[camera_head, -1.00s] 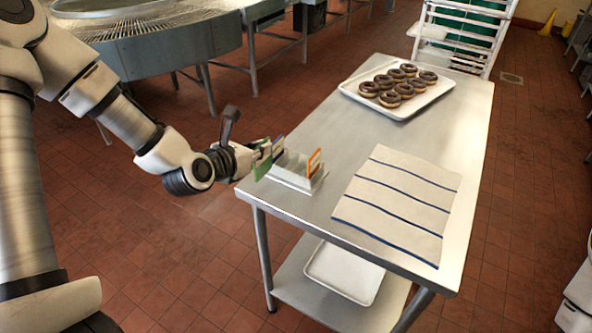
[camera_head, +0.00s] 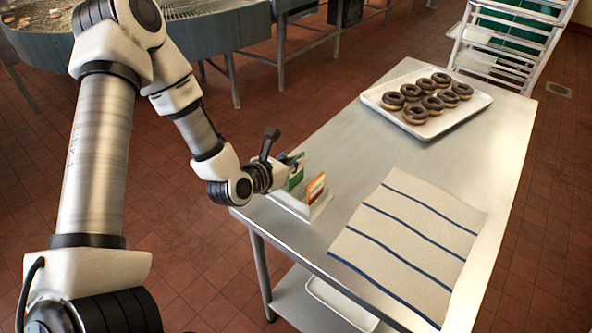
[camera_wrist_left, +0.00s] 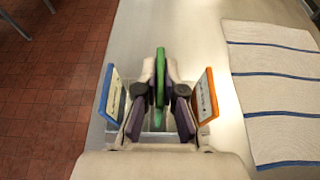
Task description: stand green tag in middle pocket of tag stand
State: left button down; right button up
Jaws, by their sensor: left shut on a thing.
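My left gripper (camera_wrist_left: 159,105) is shut on the green tag (camera_wrist_left: 160,65), which stands upright, edge-on, between its fingers. In the head view the gripper (camera_head: 284,172) is at the tag stand, and the green tag (camera_head: 296,178) shows just behind the orange tag. The pale tag stand (camera_head: 297,204) is at the table's near left corner. The blue tag (camera_wrist_left: 108,92) is left of the fingers and the orange tag (camera_wrist_left: 205,96) is right of them. The green tag is over the stand's middle; its lower edge is hidden, so I cannot tell whether it is seated. My right gripper is out of view.
A striped cloth (camera_head: 412,240) lies on the steel table (camera_head: 350,146) right of the stand. A white tray (camera_head: 462,117) of chocolate-topped donuts is at the far end. Another tray (camera_head: 340,303) is on the lower shelf. The table between stand and donut tray is clear.

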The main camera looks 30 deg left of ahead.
aim_at(296, 185)
pick_arm(q)
jog(key=f, duration=0.3)
jog(key=shift+w+d+f, duration=0.1)
jog(key=shift+w, duration=0.25)
jog(key=shift+s, duration=0.2)
jog(key=c, duration=1.3)
grip_release()
jog(key=shift+w+f, duration=0.1)
